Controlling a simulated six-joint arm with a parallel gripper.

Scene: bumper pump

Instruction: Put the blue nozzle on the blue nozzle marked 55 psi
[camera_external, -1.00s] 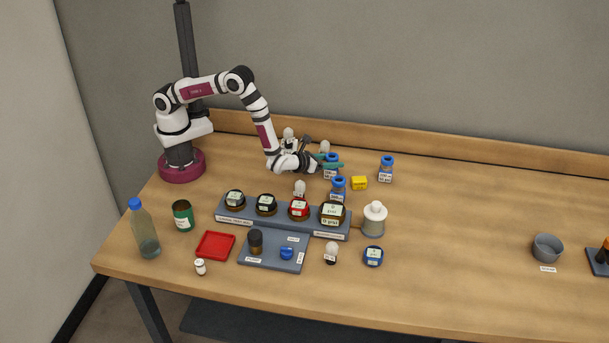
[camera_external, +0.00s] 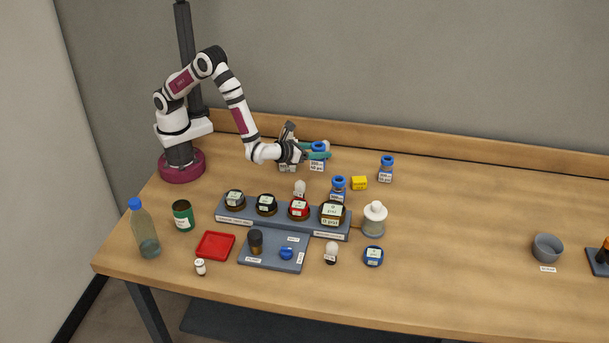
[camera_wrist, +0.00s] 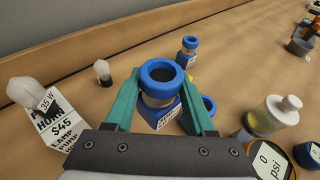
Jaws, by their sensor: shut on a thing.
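My gripper (camera_external: 316,154) is shut on a blue nozzle (camera_external: 318,147) with a blue ring top and a white label. In the wrist view, the teal fingers of the gripper (camera_wrist: 160,98) clasp the sides of this held nozzle (camera_wrist: 161,72). It looks upright and raised off the table. A second blue nozzle (camera_external: 338,184) stands behind the rack; in the wrist view it is partly hidden by the right finger (camera_wrist: 209,105). A third blue nozzle (camera_external: 387,167) stands farther right, and also shows in the wrist view (camera_wrist: 187,50). I cannot read which label says 55 psi.
A yellow block (camera_external: 359,182) lies between the two standing nozzles. White-topped bulbs (camera_external: 299,188) and a labelled box (camera_wrist: 50,125) are close by. A gauge rack (camera_external: 232,218) and a white-capped bottle (camera_external: 374,218) stand in front. The table's right middle is clear.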

